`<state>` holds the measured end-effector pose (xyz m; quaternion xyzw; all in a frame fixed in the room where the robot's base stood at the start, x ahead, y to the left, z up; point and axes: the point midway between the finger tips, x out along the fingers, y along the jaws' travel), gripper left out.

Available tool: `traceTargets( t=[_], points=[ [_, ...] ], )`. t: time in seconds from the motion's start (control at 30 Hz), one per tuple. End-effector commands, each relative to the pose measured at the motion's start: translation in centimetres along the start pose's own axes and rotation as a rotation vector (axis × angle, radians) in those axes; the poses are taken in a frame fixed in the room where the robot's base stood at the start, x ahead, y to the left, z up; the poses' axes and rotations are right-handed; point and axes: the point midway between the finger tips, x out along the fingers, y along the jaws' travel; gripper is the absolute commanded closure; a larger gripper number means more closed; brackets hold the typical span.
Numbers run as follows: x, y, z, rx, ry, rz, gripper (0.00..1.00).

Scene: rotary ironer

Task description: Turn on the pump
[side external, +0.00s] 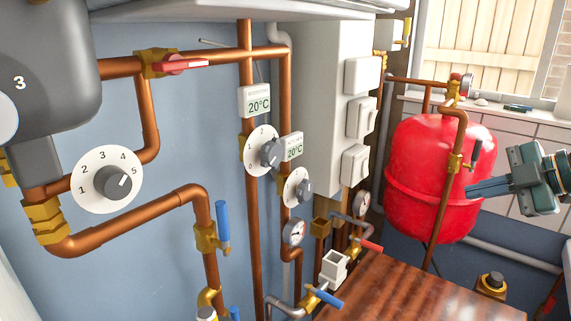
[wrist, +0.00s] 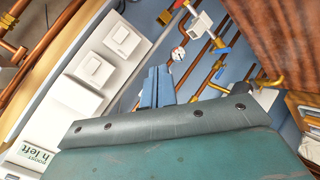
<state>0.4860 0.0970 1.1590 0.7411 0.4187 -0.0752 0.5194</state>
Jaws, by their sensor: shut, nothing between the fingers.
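No part is labelled as the pump. A dark grey rounded housing (side external: 50,65) marked "3" sits at the left in the side view. Below it a white dial numbered 1 to 5 carries a grey knob (side external: 115,182). Three white switches (side external: 361,118) are stacked on a pale grey box (side external: 318,80); two switches (wrist: 95,68) show in the wrist view. My gripper (side external: 470,190) is at the right, in front of the red tank (side external: 435,165) in the picture, apart from the switches. Its blue-grey fingers (wrist: 157,88) are shut and empty.
Copper pipes, blue-handled valves (side external: 222,222), a red lever (side external: 185,64), smaller dials (side external: 262,150) and gauges crowd the blue wall. A brown wooden surface (side external: 400,290) lies at the lower right. Open space lies between my gripper and the grey box.

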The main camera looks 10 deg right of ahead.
Motion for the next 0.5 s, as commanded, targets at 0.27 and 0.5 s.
traceTargets(
  t=[0.27,0.5],
  points=[
    [4.0,1.9,1.8,-0.192,0.102,0.087,1.00],
    [6.9,3.1,3.6,-0.345,0.166,0.190,1.00]
  ],
)
